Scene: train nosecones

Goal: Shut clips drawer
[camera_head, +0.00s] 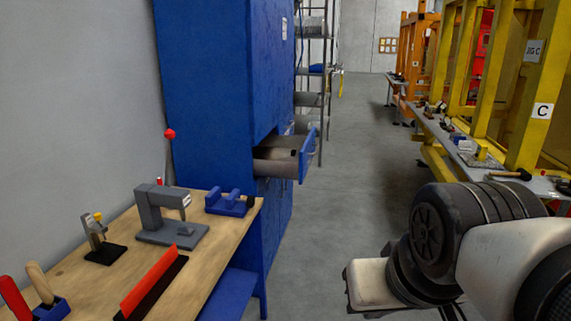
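A blue cabinet (205,80) stands against the left wall. One drawer (276,163) is pulled out from its right-facing side, with a blue front (308,153) and a grey-brown side. Something small and dark shows at the drawer's top edge, too small to name. I cannot read a label on the drawer. My arm shows at the lower right, well apart from the drawer. My gripper's fingers are not visible.
A wooden workbench (85,262) with a grey press (165,212), a blue holder (230,203) and a red-edged tool (148,280) stands in front of the cabinet. Grey floor (345,165) is clear between the drawer and the yellow frames (487,75) at right. A shelf rack (312,60) stands behind.

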